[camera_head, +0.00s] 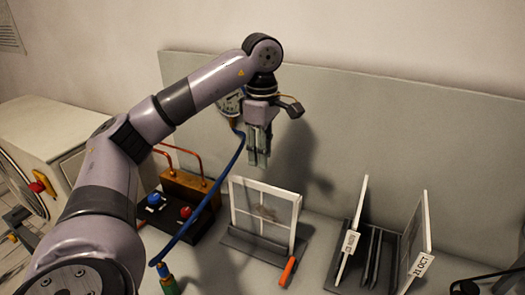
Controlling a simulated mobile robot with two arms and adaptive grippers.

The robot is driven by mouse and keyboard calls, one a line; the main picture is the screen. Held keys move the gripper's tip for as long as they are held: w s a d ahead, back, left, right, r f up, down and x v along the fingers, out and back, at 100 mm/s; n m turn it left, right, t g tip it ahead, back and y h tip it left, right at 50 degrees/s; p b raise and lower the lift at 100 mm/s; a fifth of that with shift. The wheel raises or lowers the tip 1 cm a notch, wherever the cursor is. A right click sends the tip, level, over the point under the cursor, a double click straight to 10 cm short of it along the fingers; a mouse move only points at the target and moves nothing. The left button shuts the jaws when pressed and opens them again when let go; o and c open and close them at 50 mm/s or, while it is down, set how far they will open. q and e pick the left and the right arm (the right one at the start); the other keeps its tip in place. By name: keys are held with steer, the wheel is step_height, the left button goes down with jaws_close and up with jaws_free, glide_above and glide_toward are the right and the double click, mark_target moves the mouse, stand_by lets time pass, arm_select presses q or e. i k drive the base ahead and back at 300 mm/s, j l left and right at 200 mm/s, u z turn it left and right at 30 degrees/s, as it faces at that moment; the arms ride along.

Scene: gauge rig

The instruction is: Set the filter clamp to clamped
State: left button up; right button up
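My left gripper (258,163) points down above and behind the filter frame, touching nothing that I can make out. Its fingers are seen close together, and the gap between them is unclear. My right gripper does not clearly show.
A box with blue and red knobs (185,212) and copper pipes is left. A blue hose (213,192) runs from the gauge (230,104) to the front. A back panel (420,140) stands behind.

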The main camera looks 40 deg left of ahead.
mark_target(288, 271)
steer(key=k, duration=2)
